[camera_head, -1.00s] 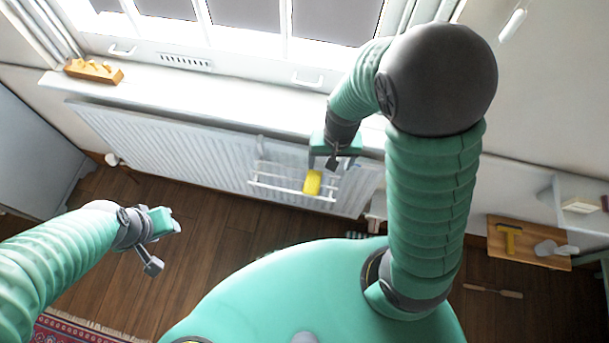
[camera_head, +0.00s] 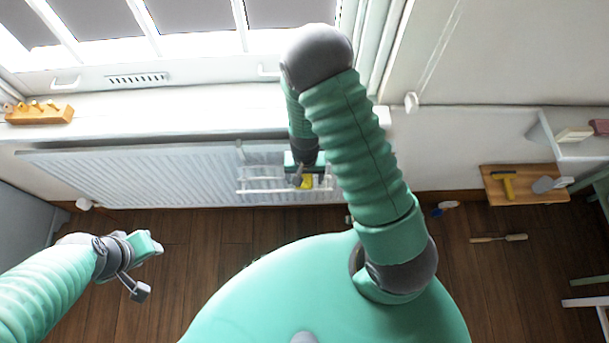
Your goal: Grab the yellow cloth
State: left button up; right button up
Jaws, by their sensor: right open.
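The yellow cloth (camera_head: 307,183) hangs on a white rail rack (camera_head: 262,189) fixed on the front of the radiator. Only a small part of it shows, as my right gripper (camera_head: 301,181) covers much of it from above. My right gripper is open and right at the cloth; I cannot tell whether the cloth lies between its fingers. My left gripper (camera_head: 150,270) is far from the cloth, over the wooden floor at the lower left, with its fingers apart and nothing between them.
The white radiator (camera_head: 130,178) runs under the window sill (camera_head: 180,108). A wooden peg block (camera_head: 40,113) stands on the sill at the left. At the right, a wooden board (camera_head: 525,186) holds a yellow-handled tool, and a stick (camera_head: 498,238) lies on the floor.

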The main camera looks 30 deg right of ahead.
jog(key=shift+f, duration=0.3)
jog(key=shift+c, duration=0.2)
jog(key=shift+r, duration=0.1)
jog(key=c, duration=1.4)
